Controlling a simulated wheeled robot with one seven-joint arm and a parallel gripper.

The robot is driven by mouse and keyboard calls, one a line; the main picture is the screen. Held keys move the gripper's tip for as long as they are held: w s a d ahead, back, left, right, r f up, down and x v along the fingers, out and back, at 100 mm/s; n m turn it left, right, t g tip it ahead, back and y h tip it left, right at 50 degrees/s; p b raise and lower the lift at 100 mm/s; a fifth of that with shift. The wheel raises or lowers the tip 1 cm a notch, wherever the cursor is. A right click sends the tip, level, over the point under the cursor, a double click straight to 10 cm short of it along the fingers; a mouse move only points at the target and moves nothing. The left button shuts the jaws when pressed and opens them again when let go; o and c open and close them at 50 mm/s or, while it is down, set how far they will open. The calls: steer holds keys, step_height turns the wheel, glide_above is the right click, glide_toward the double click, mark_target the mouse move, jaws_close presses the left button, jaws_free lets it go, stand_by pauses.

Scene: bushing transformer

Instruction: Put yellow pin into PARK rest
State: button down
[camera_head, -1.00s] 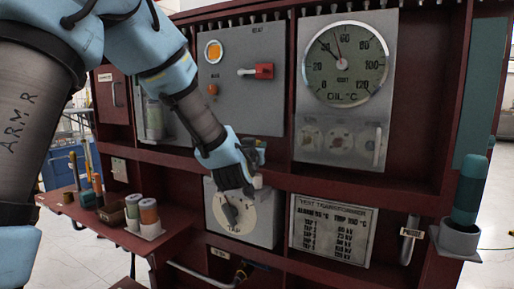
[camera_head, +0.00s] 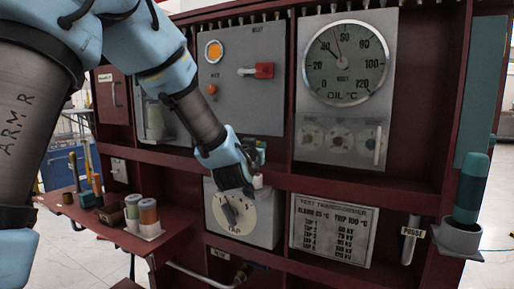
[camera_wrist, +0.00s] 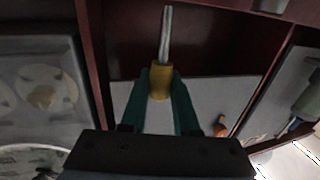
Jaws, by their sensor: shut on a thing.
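The yellow pin (camera_wrist: 159,84) is gripped between the two dark green fingers of my gripper (camera_wrist: 160,92) in the wrist view. Its metal shaft (camera_wrist: 166,35) sticks out beyond the fingertips, toward the top of that view. In the head view my gripper (camera_head: 252,162) is in front of the cabinet, just above the TAP dial (camera_head: 232,211). The pin cannot be made out clearly there because my wrist covers it. I cannot tell which fitting is the PARK rest; the small labels are too blurred to read.
The red cabinet has an oil gauge (camera_head: 345,62) at upper right and a red-handled switch (camera_head: 263,71) above my gripper. A side shelf (camera_head: 85,216) holds cans and tools. A teal cylinder (camera_head: 469,190) stands in a grey cup at right. A dark shelf edge runs near my gripper.

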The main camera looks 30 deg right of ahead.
steer(key=shift+f+b, duration=2.05)
steer(key=shift+f, duration=0.15)
steer(key=c, duration=0.6)
jaws_free()
steer(key=b+v, duration=0.2)
steer(key=v, duration=0.9)
steer(key=shift+w, duration=0.1)
